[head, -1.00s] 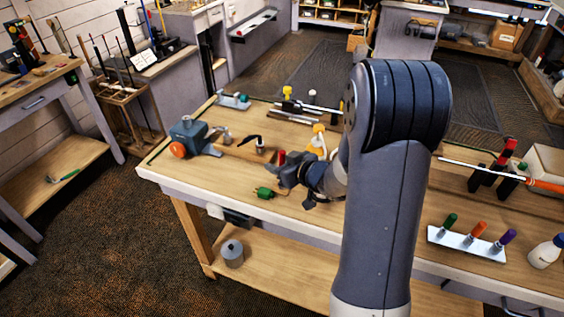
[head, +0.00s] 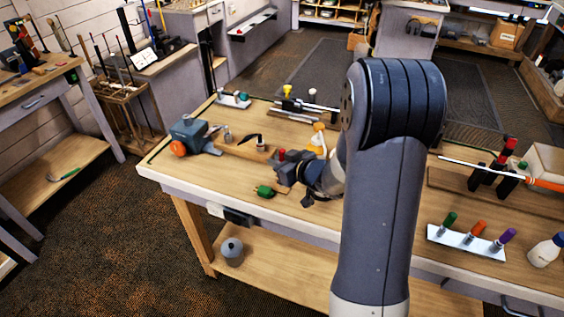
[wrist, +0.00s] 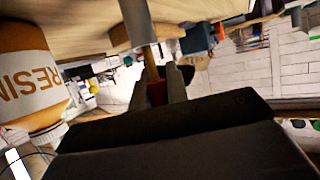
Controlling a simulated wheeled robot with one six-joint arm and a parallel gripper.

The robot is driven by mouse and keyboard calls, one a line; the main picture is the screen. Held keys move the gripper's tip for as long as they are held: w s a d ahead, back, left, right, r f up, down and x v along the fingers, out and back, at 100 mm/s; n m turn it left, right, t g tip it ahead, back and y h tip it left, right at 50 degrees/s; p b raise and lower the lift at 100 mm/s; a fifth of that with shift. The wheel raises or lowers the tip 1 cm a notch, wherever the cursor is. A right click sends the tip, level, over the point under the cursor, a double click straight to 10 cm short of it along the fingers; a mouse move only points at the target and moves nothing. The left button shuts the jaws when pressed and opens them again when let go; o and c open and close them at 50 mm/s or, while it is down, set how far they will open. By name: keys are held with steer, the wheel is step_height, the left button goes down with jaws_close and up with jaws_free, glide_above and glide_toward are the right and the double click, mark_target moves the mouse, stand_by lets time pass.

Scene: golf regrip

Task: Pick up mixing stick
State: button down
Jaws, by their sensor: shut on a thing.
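My gripper (head: 281,172) is low over the front of the workbench, left of my arm. In the wrist view my gripper (wrist: 157,88) is shut, with a thin tan stick (wrist: 151,68), which looks like the mixing stick, between its dark fingers. A red piece also shows between the fingers in that view. The stick's ends are not clear, and in the head view I cannot make it out. A resin bottle with an orange label (wrist: 28,82) stands close to the gripper at the left of the wrist view.
The workbench (head: 180,210) holds a vise (head: 188,134) at left, a small pot with a black handle (head: 261,145) and a green item (head: 265,191) near my gripper. A rack of coloured-handled tools (head: 466,240) and a white bottle (head: 546,250) stand at right.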

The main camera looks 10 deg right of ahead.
step_height(320, 180, up, 10)
steer(key=p, duration=0.2)
stand_by(0.3)
stand_by(0.4)
